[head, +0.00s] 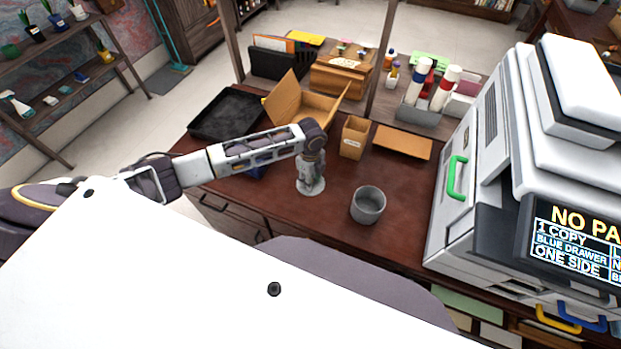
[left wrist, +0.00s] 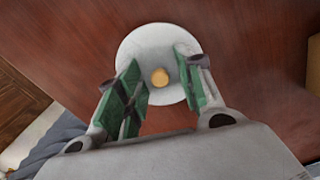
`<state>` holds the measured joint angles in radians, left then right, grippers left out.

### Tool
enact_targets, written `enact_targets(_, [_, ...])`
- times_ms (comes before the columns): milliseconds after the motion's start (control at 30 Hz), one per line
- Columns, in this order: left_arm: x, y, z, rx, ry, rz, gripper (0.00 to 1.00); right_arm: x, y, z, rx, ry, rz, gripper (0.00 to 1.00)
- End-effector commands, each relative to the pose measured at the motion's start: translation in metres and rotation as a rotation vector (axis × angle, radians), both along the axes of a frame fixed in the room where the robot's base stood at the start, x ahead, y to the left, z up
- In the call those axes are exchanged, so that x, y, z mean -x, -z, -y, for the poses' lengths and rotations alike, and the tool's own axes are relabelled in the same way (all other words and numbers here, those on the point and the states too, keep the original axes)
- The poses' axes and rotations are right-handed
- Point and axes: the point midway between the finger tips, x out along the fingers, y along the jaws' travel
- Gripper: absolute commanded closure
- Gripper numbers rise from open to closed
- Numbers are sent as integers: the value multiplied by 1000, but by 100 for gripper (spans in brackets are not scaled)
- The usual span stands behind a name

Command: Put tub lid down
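The tub lid is a pale grey disc (head: 318,191) on the brown desk, under my left gripper (head: 311,176). In the left wrist view the lid (left wrist: 150,38) shows a small golden knob (left wrist: 160,77) at its middle. The green-padded fingers of my left gripper (left wrist: 158,82) are apart, with the knob between them and a visible gap on each side. The lid appears to lie flat on the desk. The grey tub (head: 368,206) stands open and upright to the right of the lid. My right gripper is not in view.
An open cardboard box (head: 300,101) and a black tray (head: 227,113) lie behind. A small tan box (head: 353,137) stands behind the tub. A large white copier (head: 480,165) stands at the right. The desk around the tub is clear.

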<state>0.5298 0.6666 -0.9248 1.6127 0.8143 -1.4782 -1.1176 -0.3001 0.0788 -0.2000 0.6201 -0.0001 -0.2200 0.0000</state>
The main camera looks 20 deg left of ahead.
Motion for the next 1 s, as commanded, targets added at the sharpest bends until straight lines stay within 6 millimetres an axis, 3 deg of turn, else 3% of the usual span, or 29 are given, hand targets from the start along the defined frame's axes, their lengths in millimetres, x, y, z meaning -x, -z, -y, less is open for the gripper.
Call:
enact_targets(367, [-1, -13, 0, 1, 1, 3, 63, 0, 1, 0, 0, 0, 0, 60])
enact_targets(1000, [-1, -100, 0, 0, -1, 3, 63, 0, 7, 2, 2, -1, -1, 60])
